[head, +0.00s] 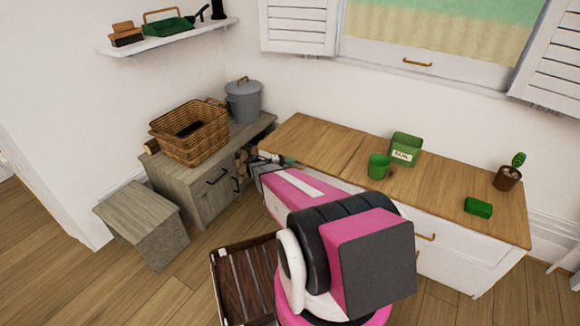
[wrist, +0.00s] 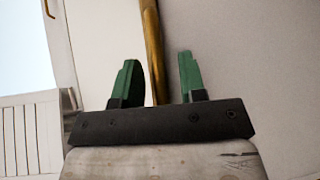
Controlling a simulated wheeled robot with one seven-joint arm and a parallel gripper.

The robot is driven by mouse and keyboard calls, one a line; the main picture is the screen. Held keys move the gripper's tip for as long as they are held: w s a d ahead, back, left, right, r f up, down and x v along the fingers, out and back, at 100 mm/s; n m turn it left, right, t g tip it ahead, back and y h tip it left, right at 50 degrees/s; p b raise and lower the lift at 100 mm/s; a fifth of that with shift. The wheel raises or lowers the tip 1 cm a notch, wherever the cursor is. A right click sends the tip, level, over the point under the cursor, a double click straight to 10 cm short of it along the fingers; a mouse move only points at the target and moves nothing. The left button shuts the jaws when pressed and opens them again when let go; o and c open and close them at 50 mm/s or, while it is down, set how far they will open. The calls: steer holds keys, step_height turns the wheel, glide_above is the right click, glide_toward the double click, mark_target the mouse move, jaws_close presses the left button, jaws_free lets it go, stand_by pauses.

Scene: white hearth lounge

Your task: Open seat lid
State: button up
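The seat is a long white bench with a wooden top. A seam divides the top, and the left section, which looks like the seat lid (head: 318,140), lies flat and bare. My gripper (head: 278,160) is at the left end of the bench, by the lid's left edge; my arm hides part of the bench front. In the wrist view my gripper's two green fingers (wrist: 157,78) stand apart. A brown-gold strip (wrist: 152,45) runs between them, apart from both in the picture. I cannot tell whether it is the lid's edge or a bar.
A green pot (head: 379,167), a green box (head: 405,149), a green block (head: 478,207) and a potted cactus (head: 508,177) stand on the right section. A grey cabinet (head: 212,200) with a basket (head: 190,132) stands left. A dark slatted crate (head: 245,285) is on the floor.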

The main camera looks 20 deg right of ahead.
jaws_close()
steer(key=shift+w+d+r, duration=0.1)
steer(key=shift+d+r, duration=0.05)
steer(key=shift+r, duration=2.6)
jaws_free()
steer(key=w+a+r, duration=0.1)
steer(key=a, duration=0.9)
steer(key=shift+w+a+r, duration=0.2)
steer(key=shift+a, duration=0.15)
